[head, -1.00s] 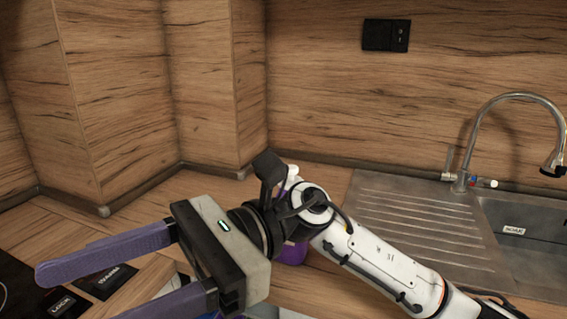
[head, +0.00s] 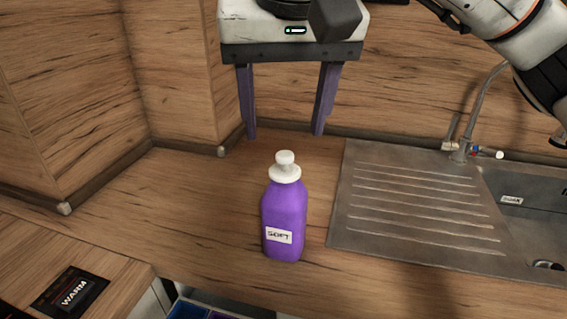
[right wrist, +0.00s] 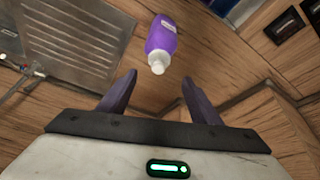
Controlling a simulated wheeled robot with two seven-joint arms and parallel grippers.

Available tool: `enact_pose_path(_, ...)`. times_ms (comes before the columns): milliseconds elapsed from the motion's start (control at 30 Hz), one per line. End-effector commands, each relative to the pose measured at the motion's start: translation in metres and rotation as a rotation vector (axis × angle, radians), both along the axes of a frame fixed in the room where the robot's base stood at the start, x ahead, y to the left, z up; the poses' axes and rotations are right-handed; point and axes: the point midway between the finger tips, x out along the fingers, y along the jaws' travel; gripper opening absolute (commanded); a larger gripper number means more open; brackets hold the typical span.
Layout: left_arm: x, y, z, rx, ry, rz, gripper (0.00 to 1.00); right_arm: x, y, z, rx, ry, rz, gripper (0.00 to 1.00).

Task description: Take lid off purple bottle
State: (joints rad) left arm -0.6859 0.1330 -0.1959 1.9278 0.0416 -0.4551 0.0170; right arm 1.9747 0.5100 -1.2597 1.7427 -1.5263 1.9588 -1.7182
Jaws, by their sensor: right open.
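The purple bottle (head: 285,217) stands upright on the wooden counter, with a label on its front. Its white lid (head: 285,168) with a knob is on top. My right gripper (head: 282,135) is open and empty, its two purple fingers pointing down above and behind the bottle in the head view. In the right wrist view the bottle (right wrist: 162,36) lies beyond the fingertips, and its white lid (right wrist: 157,62) faces the open gap of the right gripper (right wrist: 157,78), apart from both fingers. My left gripper is not in view.
A metal sink with a ridged drainboard (head: 415,215) is to the right of the bottle, with a tap (head: 465,145) behind it. A panel marked WARM (head: 72,293) is at the lower left. The counter left of the bottle is clear.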

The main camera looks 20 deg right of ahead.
Motion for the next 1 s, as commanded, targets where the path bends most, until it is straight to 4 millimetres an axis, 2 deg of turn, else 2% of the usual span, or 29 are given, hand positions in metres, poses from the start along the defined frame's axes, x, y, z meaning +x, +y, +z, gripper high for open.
enact_pose_path(33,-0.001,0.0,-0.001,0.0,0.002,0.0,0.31,0.003,-0.001,-0.009,0.0,0.003,0.0,0.58)
enact_pose_path(267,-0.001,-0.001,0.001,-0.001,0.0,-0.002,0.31,0.01,-0.004,-0.032,0.001,0.002,0.0,0.58)
enact_pose_path(500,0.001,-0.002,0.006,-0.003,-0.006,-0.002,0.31,0.019,-0.008,-0.065,0.003,0.004,0.001,0.58)
enact_pose_path(833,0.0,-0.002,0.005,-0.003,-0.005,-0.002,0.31,0.023,-0.008,-0.072,0.003,0.0,0.001,0.58)
enact_pose_path(1000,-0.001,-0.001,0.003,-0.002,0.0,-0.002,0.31,0.023,-0.008,-0.072,0.003,0.0,0.001,0.29)
